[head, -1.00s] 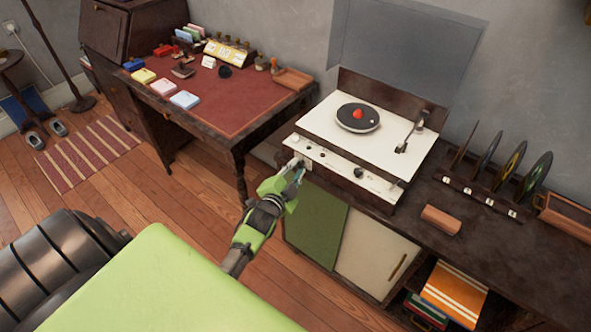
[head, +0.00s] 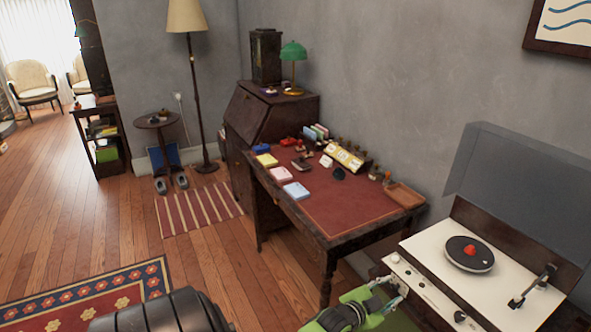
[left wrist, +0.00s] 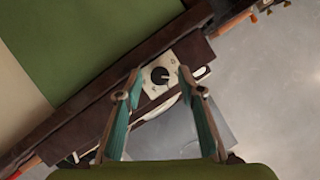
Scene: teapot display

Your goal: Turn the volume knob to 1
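The record player (head: 430,258) stands at the right of the head view, with a white top and a front strip of controls. In the left wrist view the black round knob (left wrist: 159,76) sits on a pale plate with small marks around it, too small to read. My left gripper (head: 397,287) is at the left end of the player's front. In the left wrist view its two teal-lined fingers (left wrist: 161,88) are apart, one to each side of the knob in the picture. I cannot tell whether they touch it. My right gripper is not in view.
A desk (head: 345,213) with a red top and several small items stands left of the player. The player's clear lid (head: 515,190) is raised. A red piece (head: 470,251) sits on the black turntable disc. Bare wooden floor (head: 205,250) lies to the left.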

